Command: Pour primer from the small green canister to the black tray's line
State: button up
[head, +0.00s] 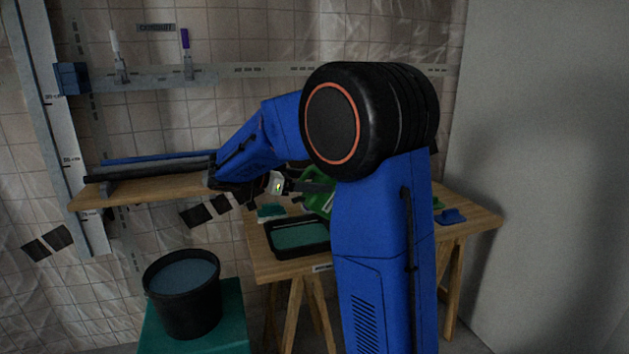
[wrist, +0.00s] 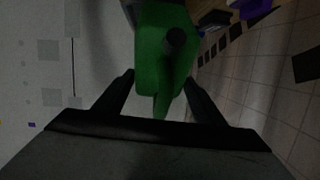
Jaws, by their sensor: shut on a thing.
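The green canister (head: 319,203) is held over the back right part of the black tray, partly hidden behind my arm, and looks tilted in the head view. In the wrist view the canister (wrist: 160,58) sits between the two dark fingers, with a round black cap (wrist: 174,40) on it. My gripper (wrist: 158,92) is shut on it. The black tray (head: 273,249) lies on the wooden table with a flat teal surface inside. Its right end is hidden by my arm. I cannot make out the tray's line or a stream.
A black bucket (head: 187,312) of grey-blue liquid stands on a teal stand at the lower left. A wooden shelf (head: 140,189) carries dark bars. A small teal item (head: 270,211) lies behind the tray. A blue item (head: 451,216) lies on the table's right (head: 475,219).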

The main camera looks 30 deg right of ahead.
jog(key=shift+a+f+h, duration=0.1)
jog(key=shift+a+h, duration=0.15)
jog(key=shift+h, duration=0.25)
jog(key=shift+w, duration=0.1)
jog(key=shift+w+a+f+g+h, duration=0.1)
jog(key=shift+a+g+h, duration=0.2)
jog(key=shift+a+h, duration=0.55)
jog(key=shift+d, duration=0.25)
